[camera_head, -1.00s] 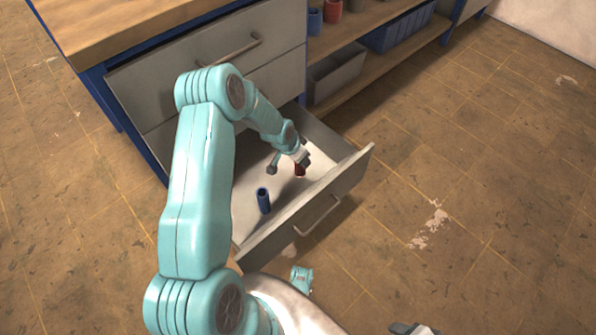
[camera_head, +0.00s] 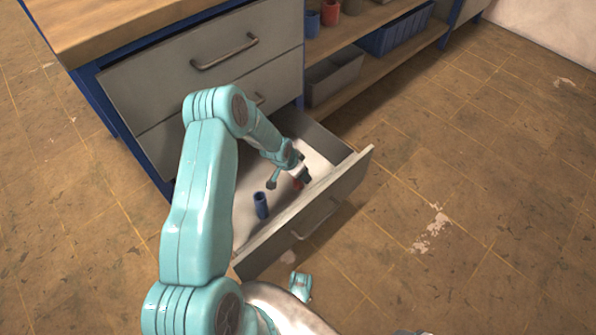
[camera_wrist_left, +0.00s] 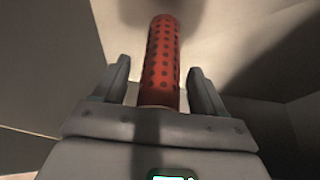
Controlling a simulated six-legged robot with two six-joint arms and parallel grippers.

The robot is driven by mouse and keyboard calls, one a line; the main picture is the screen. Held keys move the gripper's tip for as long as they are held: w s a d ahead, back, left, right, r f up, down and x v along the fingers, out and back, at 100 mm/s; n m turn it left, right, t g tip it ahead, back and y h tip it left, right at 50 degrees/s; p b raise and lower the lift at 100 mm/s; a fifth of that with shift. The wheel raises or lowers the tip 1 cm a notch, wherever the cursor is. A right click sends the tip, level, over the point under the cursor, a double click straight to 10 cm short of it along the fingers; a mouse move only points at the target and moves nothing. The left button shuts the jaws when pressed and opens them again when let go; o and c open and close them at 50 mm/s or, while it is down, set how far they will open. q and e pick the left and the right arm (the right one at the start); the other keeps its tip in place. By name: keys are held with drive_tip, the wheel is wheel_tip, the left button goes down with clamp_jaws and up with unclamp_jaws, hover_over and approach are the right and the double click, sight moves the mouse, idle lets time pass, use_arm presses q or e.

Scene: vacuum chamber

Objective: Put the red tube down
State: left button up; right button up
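The red tube (camera_wrist_left: 160,65), dotted with dark holes, stands out between the fingers of my left gripper (camera_wrist_left: 160,85) in the left wrist view. A narrow gap shows on each side of it, so the gripper is open around the tube. In the head view my left gripper (camera_head: 304,173) is low inside the open drawer (camera_head: 350,185), near its front wall, and the red tube (camera_head: 297,184) is partly hidden beneath it. I cannot tell whether the tube touches the drawer floor. A grey sliver at the bottom edge may be my right gripper (camera_head: 414,332); its fingers are not visible.
A blue tube (camera_head: 261,205) stands upright in the drawer, left of the red one. Closed drawers (camera_head: 200,70) sit above, under a wooden top (camera_head: 110,25). Shelves to the right hold a grey bin (camera_head: 335,78) and a blue bin (camera_head: 400,32). The floor right is clear.

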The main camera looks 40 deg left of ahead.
use_arm(q)
drive_tip(key=p+v, duration=0.7)
drive_tip(key=v, duration=0.5)
drive_tip(key=shift+r, duration=0.25)
